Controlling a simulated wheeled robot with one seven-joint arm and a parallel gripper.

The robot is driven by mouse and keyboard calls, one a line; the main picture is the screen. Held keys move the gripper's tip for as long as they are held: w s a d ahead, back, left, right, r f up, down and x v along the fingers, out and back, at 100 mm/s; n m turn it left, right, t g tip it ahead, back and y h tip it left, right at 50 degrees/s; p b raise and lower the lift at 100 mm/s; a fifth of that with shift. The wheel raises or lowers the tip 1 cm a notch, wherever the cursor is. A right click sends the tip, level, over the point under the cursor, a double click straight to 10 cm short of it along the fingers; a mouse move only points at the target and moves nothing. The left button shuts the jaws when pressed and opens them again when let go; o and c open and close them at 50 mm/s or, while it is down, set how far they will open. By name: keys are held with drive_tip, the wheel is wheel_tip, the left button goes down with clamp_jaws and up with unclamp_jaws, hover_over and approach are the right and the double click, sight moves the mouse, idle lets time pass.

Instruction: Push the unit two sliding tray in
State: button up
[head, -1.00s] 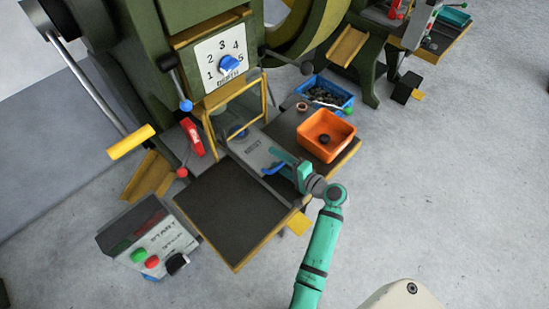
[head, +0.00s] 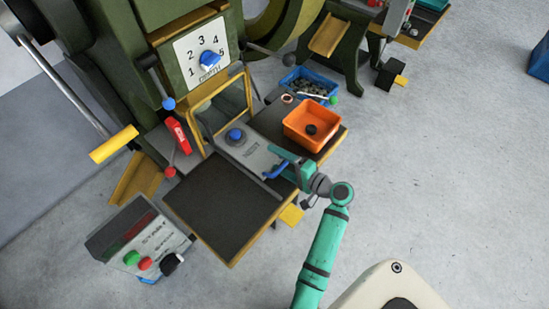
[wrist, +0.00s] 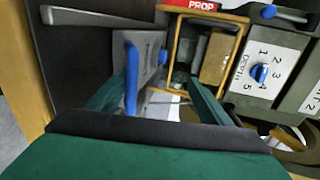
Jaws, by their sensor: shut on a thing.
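The sliding tray (head: 259,153) is a flat grey plate that sticks out of the green press, between two dark side tables. A round blue piece (head: 236,136) sits on its inner part, in front of the press opening and near the yellow frame guard (head: 217,113). The tray's blue handle (head: 276,171) is at its outer end. In the wrist view the blue handle (wrist: 130,76) stands upright in front of the grey tray, with the press opening beyond.
The left table (head: 222,205) is bare. A red prop (head: 177,134) hangs left of the guard. A button box (head: 143,246) stands lower left.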

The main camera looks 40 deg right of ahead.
drive_tip(key=shift+o, duration=1.4)
drive_tip(key=shift+s+d+r, duration=0.15)
drive_tip(key=shift+s+r, duration=0.25)
drive_tip(key=shift+s, duration=0.25)
drive_tip(key=shift+s+d+r, duration=0.15)
drive_tip(key=shift+s+r, duration=0.2)
drive_tip(key=shift+s, duration=0.3)
drive_tip(key=shift+o, duration=0.2)
